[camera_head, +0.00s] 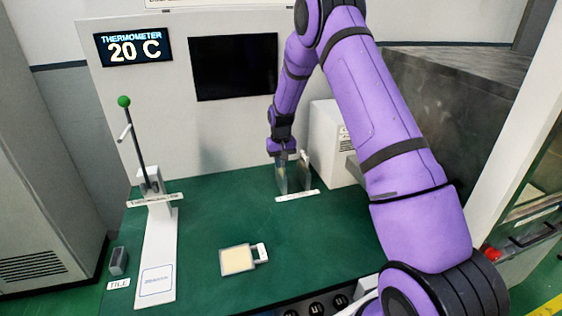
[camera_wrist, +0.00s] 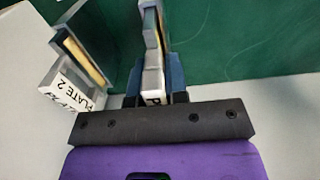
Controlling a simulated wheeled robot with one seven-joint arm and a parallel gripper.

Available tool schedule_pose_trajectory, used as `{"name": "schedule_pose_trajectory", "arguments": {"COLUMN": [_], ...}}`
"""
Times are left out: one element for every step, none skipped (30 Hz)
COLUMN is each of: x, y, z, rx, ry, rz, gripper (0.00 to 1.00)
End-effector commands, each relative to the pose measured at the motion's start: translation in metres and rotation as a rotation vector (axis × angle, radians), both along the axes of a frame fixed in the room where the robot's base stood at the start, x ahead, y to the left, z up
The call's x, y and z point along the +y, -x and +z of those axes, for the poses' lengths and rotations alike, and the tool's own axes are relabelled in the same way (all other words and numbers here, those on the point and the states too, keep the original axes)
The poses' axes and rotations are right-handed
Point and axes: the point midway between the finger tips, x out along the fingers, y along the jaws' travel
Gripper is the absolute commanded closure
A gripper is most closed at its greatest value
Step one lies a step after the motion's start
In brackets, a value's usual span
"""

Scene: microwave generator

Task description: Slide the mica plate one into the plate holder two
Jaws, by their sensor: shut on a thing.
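My gripper (camera_head: 281,152) is shut on the pale handle of an upright plate (camera_head: 282,180), at the back of the green table. In the wrist view, my gripper (camera_wrist: 153,95) holds that handle (camera_wrist: 153,80); only a "P" of its label shows, so I cannot tell the plate's number. Beside it stands another upright piece (camera_head: 304,172), with a yellowish plate face (camera_wrist: 84,57) and a white block labelled "PLATE 2" (camera_wrist: 70,90). Whether the held plate's lower edge is in a holder slot cannot be told.
Another framed cream plate (camera_head: 237,260) with a white handle lies flat near the table's front. A white label strip (camera_head: 297,196) lies before the upright pieces. A white box (camera_head: 332,145) stands to their right. A stand with a green-knobbed rod (camera_head: 140,150) is at left. Mid-table is clear.

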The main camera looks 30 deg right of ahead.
Motion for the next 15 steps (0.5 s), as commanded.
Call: {"name": "schedule_pose_trajectory", "arguments": {"x": [0.0,0.0,0.0,0.0,0.0,0.0,0.0,-0.0001,-0.0001,-0.0001,-0.0001,-0.0001,-0.0001,-0.0001,-0.0001], "y": [-0.0001,-0.0001,-0.0002,-0.0002,-0.0002,-0.0002,-0.0002,-0.0003,-0.0003,-0.0003,-0.0003,-0.0004,-0.0004,-0.0004,-0.0004], "z": [-0.0008,-0.0013,-0.002,-0.0025,-0.0029,-0.0036,-0.0041,-0.0045,-0.0052,-0.0056,-0.0061,-0.0068,-0.0073,-0.0078,-0.0085], "rx": [0.0,0.0,0.0,0.0,0.0,0.0,0.0,-0.001,-0.001,-0.001,-0.001,-0.001,-0.001,-0.001,-0.001], "ry": [0.0,0.0,0.0,0.0,0.0,0.0,0.0,0.0,0.0,0.0,0.0,0.0,0.0,0.0,0.0], "rz": [0.0,0.0,0.0,0.0,0.0,0.0,0.0,0.0,0.0,0.0,0.0,0.0,0.0,0.0,0.0], "gripper": [1.0,1.0,1.0,1.0,1.0,1.0,1.0,1.0,1.0,1.0,1.0,1.0,1.0,1.0,1.0]}}
